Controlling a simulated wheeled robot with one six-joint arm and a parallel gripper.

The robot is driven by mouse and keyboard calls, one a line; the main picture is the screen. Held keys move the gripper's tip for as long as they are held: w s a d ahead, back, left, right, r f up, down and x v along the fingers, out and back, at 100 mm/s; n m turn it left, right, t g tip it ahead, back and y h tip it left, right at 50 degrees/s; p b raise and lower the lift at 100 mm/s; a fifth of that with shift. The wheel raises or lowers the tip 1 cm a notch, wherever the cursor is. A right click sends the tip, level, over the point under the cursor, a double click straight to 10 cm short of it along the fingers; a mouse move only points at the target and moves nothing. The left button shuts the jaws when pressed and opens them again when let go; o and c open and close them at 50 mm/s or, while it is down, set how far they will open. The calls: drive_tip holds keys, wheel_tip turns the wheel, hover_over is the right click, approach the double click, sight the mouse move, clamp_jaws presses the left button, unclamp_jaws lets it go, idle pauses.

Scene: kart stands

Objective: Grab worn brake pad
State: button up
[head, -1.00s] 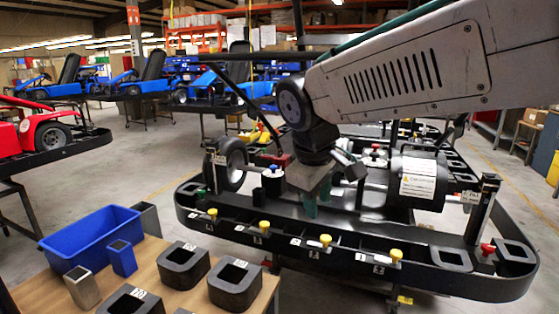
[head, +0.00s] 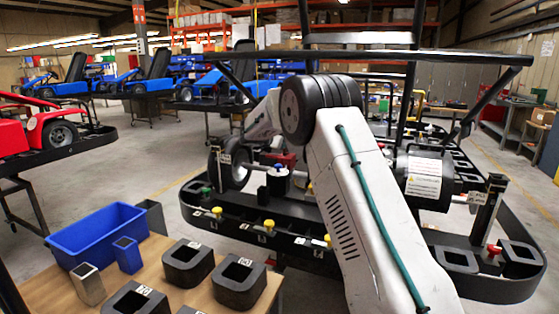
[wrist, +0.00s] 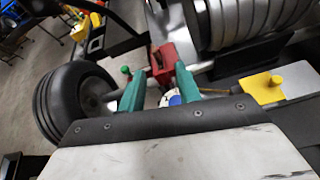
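In the wrist view my gripper (wrist: 158,86) shows two green fingers set well apart, with nothing visibly held between them. A red block-like part (wrist: 163,62), likely the brake caliper, lies beyond and between the fingertips. It also shows in the head view (head: 284,158), by the kart's rear wheel. A small white and blue round part (wrist: 172,99) is partly seen between the fingers, nearer the palm. I cannot make out the worn brake pad as a separate piece. In the head view my arm hides the gripper.
The kart wheel (wrist: 72,105) is close on the left of the wrist view. A ribbed dark cylinder (wrist: 245,22) and a yellow knob (wrist: 265,87) are on the right. A blue bin (head: 98,235) and black holders (head: 188,262) stand on the wooden table.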

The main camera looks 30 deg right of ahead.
sight(284, 149)
drive_tip(key=shift+n+t, duration=0.4)
drive_tip(key=shift+n, duration=0.5)
drive_tip(key=x, duration=0.3)
drive_tip(key=f+x, duration=0.1)
drive_tip(key=x, duration=0.3)
drive_tip(key=a+x, duration=0.1)
drive_tip(key=x, duration=0.2)
drive_tip(key=shift+w+d+f, duration=0.1)
drive_tip(key=shift+w+f, duration=0.25)
drive_tip(key=shift+w+d, duration=0.2)
drive_tip(key=shift+d, duration=0.1)
clamp_jaws()
